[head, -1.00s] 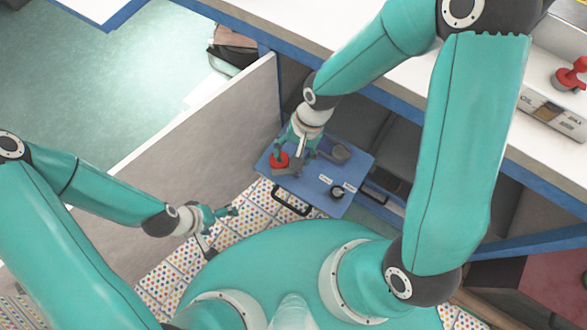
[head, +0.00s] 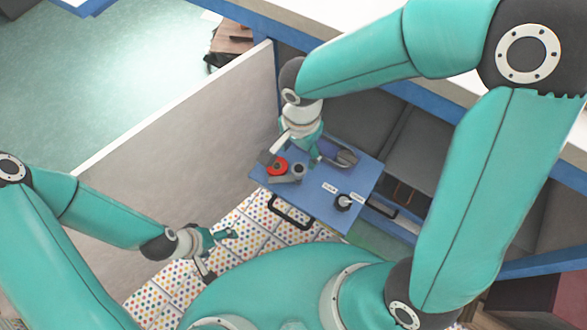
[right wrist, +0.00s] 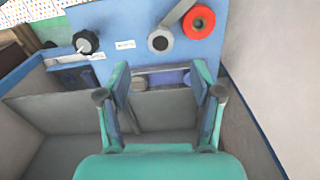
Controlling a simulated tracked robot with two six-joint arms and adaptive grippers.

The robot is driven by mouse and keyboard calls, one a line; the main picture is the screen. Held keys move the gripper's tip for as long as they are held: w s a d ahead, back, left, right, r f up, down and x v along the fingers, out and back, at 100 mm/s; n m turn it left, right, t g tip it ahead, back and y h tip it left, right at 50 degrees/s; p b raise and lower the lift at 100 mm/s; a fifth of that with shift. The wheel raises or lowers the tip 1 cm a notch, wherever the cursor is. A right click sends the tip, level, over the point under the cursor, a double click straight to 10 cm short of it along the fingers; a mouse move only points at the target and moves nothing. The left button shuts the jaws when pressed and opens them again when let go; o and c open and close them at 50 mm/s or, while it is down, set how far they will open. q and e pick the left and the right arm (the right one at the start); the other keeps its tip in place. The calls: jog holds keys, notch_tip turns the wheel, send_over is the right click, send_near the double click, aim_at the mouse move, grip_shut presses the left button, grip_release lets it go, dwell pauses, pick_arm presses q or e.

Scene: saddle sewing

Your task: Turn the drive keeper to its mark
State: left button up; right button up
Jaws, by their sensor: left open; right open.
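The blue panel (head: 311,203) carries a red ring (head: 277,167), a grey round post (head: 299,171) beside it and a black knob (head: 343,202) with white labels around it. I cannot tell which of these is the drive keeper. In the right wrist view, the black knob (right wrist: 86,42), the grey round part with a lever (right wrist: 160,40) and the red ring (right wrist: 198,22) lie along the top. My right gripper (head: 290,158) is open and empty over the panel's far side; its fingers (right wrist: 160,85) frame a grey-blue gap. My left gripper (head: 218,254) is open and empty, left of the panel.
A pale partition (head: 190,140) stands left of the panel. Grey bins (head: 420,145) lie to the right, under a white counter with a blue edge. A black handle (head: 290,214) is on the panel's near edge. Dotted flooring (head: 260,220) lies below.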

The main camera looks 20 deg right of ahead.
aim_at(299, 169)
notch_tip(299, 169, down, 8)
jog(key=shift+b, duration=0.9)
